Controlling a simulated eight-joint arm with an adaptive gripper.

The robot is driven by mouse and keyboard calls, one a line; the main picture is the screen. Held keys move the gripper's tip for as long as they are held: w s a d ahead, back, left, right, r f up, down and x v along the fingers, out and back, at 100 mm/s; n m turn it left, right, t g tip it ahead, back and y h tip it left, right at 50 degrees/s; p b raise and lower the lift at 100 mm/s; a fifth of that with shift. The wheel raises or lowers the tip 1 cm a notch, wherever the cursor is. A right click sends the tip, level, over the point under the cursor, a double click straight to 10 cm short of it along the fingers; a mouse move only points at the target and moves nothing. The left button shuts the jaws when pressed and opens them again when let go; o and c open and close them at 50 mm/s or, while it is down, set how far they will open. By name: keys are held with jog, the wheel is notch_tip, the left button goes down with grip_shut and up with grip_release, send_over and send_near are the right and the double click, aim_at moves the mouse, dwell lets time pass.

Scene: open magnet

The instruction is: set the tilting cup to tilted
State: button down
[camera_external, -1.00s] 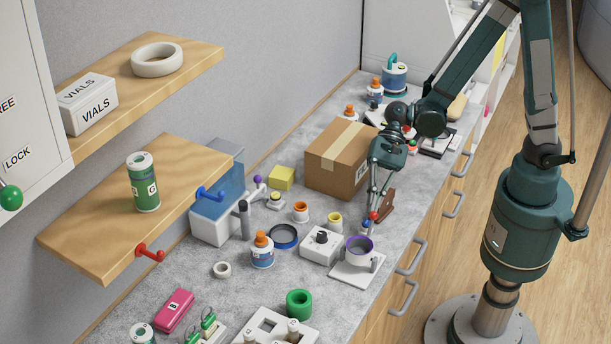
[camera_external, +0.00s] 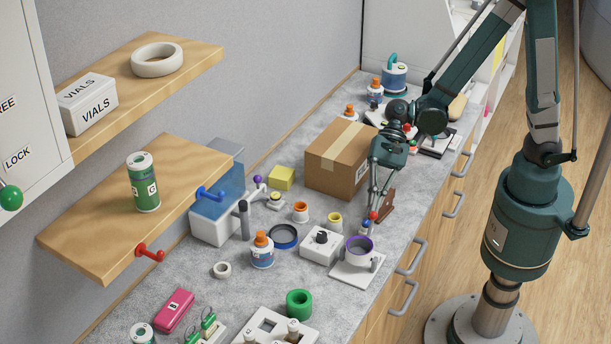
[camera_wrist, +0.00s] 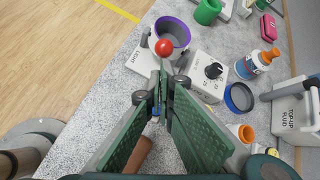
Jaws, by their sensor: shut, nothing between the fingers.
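The tilting cup (camera_external: 358,252) is a grey cup with a purple rim, on a white base plate (camera_external: 349,273) near the counter's front edge. It looks upright, its opening facing up. In the wrist view the cup (camera_wrist: 172,33) is at the top, beside a partly hidden label. My gripper (camera_external: 371,212) is just behind the cup in the external view, pointing down, shut and empty. In the wrist view my gripper (camera_wrist: 164,82) points towards the cup, apart from it. A red ball (camera_wrist: 164,47) appears between the fingertips and the cup; its mounting is unclear.
A white box with a black dial (camera_external: 321,244) stands left of the cup. A brown wedge (camera_external: 387,203) and a cardboard box (camera_external: 340,158) are close to my gripper.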

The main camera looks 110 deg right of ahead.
jog(key=w+a+r+g+h+p, duration=0.4)
jog(key=w+a+r+g+h, duration=0.1)
jog(key=w+a+r, duration=0.2)
jog(key=shift+w+a+r+m+g+h+p, duration=0.2)
jog(key=shift+a+r+m+g+h+p, duration=0.1)
jog(key=shift+h, duration=0.1)
dwell(0.7)
dwell(0.5)
jog(key=shift+d, duration=0.1)
jog(key=d+r, duration=0.5)
jog(key=r, duration=0.5)
jog(key=shift+s+r, duration=0.25)
jog(key=shift+s, duration=0.1)
